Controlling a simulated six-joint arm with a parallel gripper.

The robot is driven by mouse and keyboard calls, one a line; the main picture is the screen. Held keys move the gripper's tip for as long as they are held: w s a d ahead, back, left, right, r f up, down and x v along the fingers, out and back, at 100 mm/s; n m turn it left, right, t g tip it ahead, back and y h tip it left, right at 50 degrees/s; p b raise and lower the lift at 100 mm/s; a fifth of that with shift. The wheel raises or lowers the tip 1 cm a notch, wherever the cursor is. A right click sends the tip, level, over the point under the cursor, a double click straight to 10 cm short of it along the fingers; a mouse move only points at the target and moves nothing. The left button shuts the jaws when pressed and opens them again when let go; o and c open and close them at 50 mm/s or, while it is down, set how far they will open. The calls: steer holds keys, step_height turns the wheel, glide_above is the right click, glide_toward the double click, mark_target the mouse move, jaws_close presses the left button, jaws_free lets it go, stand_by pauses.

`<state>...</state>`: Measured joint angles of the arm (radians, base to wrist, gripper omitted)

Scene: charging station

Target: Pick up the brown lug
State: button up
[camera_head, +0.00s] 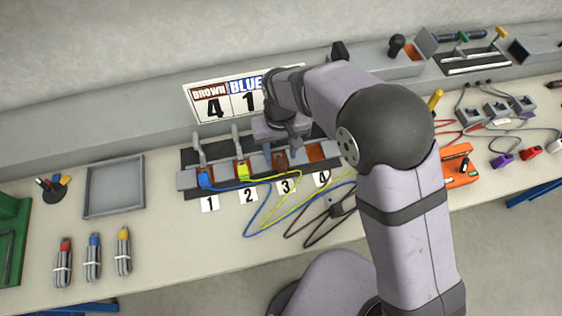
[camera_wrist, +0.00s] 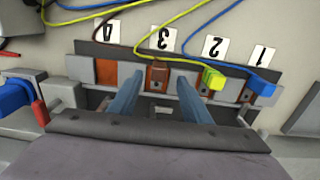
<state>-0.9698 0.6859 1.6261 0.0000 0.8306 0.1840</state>
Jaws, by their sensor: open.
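The brown lug (camera_wrist: 158,74) sits in slot 3 of the charging block, with its brown cable running away from it in the wrist view. In the head view the brown lug (camera_head: 281,161) shows just below my gripper (camera_head: 283,152). My gripper (camera_wrist: 160,80) is open, with its two blue fingers apart, one on each side of the brown lug in the wrist view. Nothing is held between the fingers. I cannot tell how far the fingertips are above the lug. Slot 4 (camera_wrist: 108,71) shows an empty orange face.
A blue lug (camera_head: 205,181) sits in slot 1 and a yellow lug (camera_head: 243,171) in slot 2, close beside. Upright levers (camera_head: 198,150) stand behind the slots. Loose cables (camera_head: 290,215) lie in front. A sign (camera_head: 227,99) reads brown 4, blue 1.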

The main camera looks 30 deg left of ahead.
mark_target(281, 160)
steer(key=shift+w+f+p, duration=0.15)
steer(key=shift+f+p, duration=0.5)
steer(key=shift+f, duration=0.65)
steer(key=shift+w+f+p, duration=0.1)
steer(key=shift+f+p, duration=0.5)
steer(key=shift+f, duration=0.65)
steer(key=shift+c, duration=0.6)
jaws_close()
